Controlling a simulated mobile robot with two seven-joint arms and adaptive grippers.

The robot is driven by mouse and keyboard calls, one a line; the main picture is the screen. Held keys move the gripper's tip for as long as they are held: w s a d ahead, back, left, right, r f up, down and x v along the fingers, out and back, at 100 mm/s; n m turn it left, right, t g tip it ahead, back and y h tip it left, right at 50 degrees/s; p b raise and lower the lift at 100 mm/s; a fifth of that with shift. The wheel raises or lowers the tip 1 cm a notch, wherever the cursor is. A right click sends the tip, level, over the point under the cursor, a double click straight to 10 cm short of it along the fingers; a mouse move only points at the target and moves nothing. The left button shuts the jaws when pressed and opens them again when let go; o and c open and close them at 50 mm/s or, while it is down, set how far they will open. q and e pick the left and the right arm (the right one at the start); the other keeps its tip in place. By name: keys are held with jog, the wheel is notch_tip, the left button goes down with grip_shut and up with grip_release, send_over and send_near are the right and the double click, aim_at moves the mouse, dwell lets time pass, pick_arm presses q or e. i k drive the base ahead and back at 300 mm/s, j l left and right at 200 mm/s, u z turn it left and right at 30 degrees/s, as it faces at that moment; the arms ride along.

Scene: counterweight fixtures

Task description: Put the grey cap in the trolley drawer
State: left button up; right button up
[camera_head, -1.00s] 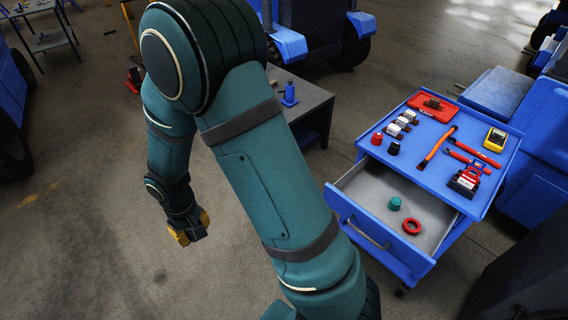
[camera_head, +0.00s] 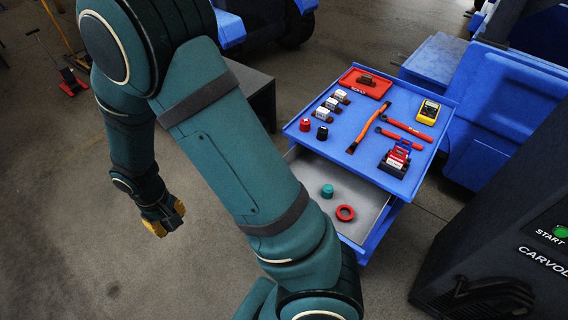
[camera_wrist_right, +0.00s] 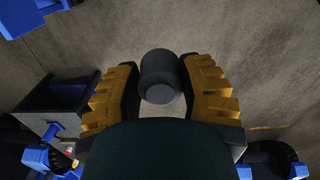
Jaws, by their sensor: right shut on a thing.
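The grey cap (camera_wrist_right: 160,77), a dark grey cylinder, is between the yellow-padded fingers of my right gripper (camera_wrist_right: 160,85) in the right wrist view. The gripper is shut on it, with bare floor beyond. In the head view my right gripper (camera_head: 165,220) hangs over the floor at left, apart from the trolley, and the cap cannot be made out there. The blue trolley (camera_head: 336,137) stands right of my arm. Its drawer (camera_head: 358,190) is open and holds a teal cap (camera_head: 327,191) and a red ring (camera_head: 345,213). My arm hides the drawer's front. My left gripper is not in view.
The trolley top carries a red tray (camera_head: 364,83), a yellow meter (camera_head: 428,111), a red cap (camera_head: 305,125), a black cap (camera_head: 322,133) and several tools. A dark machine (camera_head: 470,250) marked START stands at right. A low grey table (camera_head: 255,90) is behind my arm.

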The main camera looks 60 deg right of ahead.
aim_at(312, 186)
jog(key=k+l, duration=0.1)
jog(key=l, duration=0.2)
jog(key=k+l, duration=0.1)
jog(key=l, duration=0.25)
jog(key=k+l, duration=0.15)
jog(key=l, duration=0.15)
jog(key=k+l, duration=0.1)
jog(key=l, duration=0.25)
